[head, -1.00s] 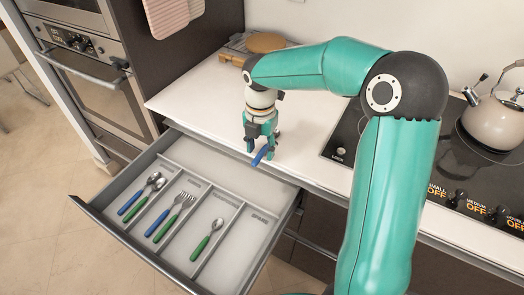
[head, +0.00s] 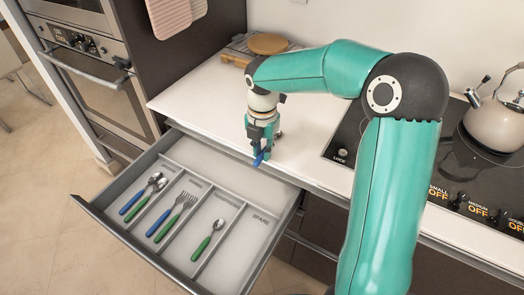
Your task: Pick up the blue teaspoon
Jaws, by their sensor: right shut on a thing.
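The blue teaspoon (head: 259,160) is at the front edge of the white counter, its blue handle pointing down and left. My right gripper (head: 260,150) points down over it and is shut on it. The fingers hide much of the spoon, and I cannot tell whether it still touches the counter. My left gripper is not in view.
An open drawer (head: 176,263) below holds blue and green spoons (head: 142,195), blue and green forks (head: 174,218) and a green teaspoon (head: 208,240) in separate compartments. The rightmost compartment is empty. A hob with a kettle (head: 495,122) is at right; a wooden board (head: 267,44) lies behind.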

